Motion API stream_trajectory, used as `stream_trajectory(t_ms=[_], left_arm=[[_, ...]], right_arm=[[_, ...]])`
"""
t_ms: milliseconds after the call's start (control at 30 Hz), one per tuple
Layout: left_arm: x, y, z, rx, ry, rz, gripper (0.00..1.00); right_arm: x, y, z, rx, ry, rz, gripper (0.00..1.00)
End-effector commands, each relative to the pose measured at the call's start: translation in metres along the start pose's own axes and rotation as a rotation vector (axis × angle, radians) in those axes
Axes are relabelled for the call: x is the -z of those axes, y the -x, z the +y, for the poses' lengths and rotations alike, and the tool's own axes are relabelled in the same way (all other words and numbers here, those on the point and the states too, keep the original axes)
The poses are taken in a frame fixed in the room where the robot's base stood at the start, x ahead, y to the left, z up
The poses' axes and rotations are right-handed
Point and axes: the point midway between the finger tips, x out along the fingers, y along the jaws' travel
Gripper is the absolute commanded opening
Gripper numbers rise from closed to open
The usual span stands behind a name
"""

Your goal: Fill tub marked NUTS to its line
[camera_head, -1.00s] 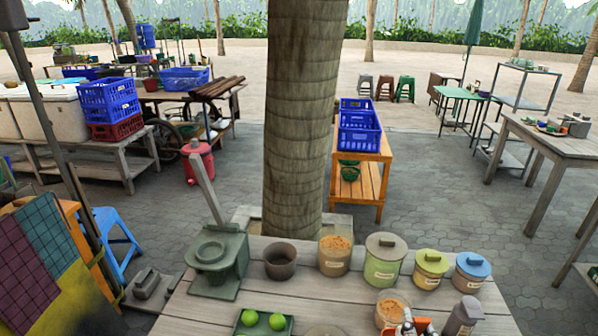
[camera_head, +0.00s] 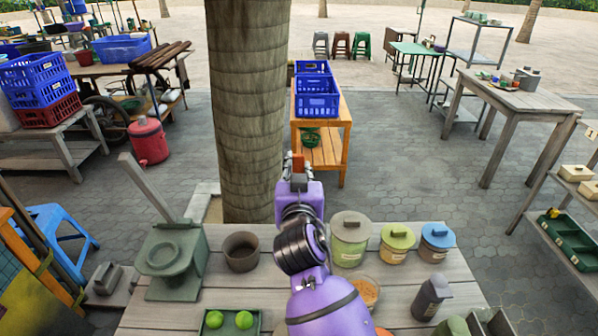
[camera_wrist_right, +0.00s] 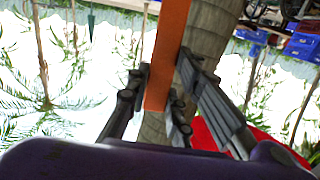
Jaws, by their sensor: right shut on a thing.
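My right gripper (camera_head: 298,180) is raised above the far edge of the wooden table, in front of the tree trunk. It is shut on an orange bar-like thing (camera_head: 298,164). In the right wrist view the orange thing (camera_wrist_right: 167,60) stands between the fingers; its far end is out of view. A green lidded tub (camera_head: 350,240), a yellow-lidded tub (camera_head: 397,243) and a blue-lidded tub (camera_head: 436,241) stand right of my arm. An open clear container (camera_head: 366,292) with orange-brown contents stands nearer. Labels are too small to read. My left gripper is out of view.
On the table (camera_head: 250,285) stand a dark empty-looking pot (camera_head: 241,251), a grey-green stand (camera_head: 174,262), a green tray (camera_head: 215,324) with limes and a grey bottle (camera_head: 430,298). The tree trunk (camera_head: 247,110) rises just behind the table.

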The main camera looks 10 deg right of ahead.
Motion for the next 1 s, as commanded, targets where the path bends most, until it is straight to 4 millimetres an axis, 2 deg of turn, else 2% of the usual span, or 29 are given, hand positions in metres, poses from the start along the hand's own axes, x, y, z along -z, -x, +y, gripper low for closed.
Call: stream_trajectory(t_ms=[33, 300, 567, 800, 1000], left_arm=[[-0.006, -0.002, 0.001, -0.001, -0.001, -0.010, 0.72], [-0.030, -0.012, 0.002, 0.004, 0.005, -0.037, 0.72], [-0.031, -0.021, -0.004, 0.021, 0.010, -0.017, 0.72], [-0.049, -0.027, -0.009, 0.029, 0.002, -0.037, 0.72], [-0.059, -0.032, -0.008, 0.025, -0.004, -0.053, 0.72]], right_arm=[[-0.009, -0.001, 0.000, -0.001, 0.003, -0.007, 0.00], [-0.045, -0.003, 0.000, 0.001, 0.005, -0.014, 0.00], [-0.072, -0.005, 0.001, 0.001, 0.002, -0.010, 0.00], [-0.098, -0.007, 0.001, 0.001, 0.002, -0.008, 0.00], [-0.111, -0.008, 0.001, 0.001, 0.002, -0.005, 0.00]])
